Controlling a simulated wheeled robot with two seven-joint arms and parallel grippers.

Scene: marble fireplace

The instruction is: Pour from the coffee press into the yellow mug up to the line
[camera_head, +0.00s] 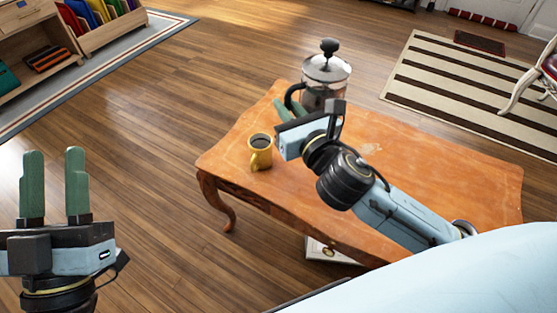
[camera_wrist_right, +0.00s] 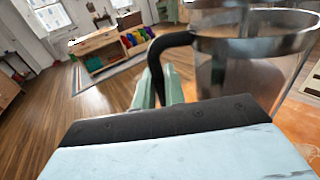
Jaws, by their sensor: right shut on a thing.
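The coffee press (camera_head: 326,75) has a metal lid, a black plunger knob and a dark handle; it is upright at the table's far end. My right arm hides its base, so I cannot tell whether it touches the table. My right gripper (camera_head: 290,108) is shut on its handle; the green fingers (camera_wrist_right: 160,88) and handle also show in the right wrist view. The yellow mug (camera_head: 262,158) stands upright on the table, left of my right gripper, with dark liquid inside. I cannot make out a line. My left gripper (camera_head: 54,185) is open and empty, left of the table.
The orange wooden table (camera_head: 440,185) has a bare top around the mug. A white framed item (camera_head: 325,252) lies below its front edge. A striped rug (camera_head: 450,85), a chair (camera_head: 545,75) and a shelf with coloured items (camera_head: 45,45) stand farther off.

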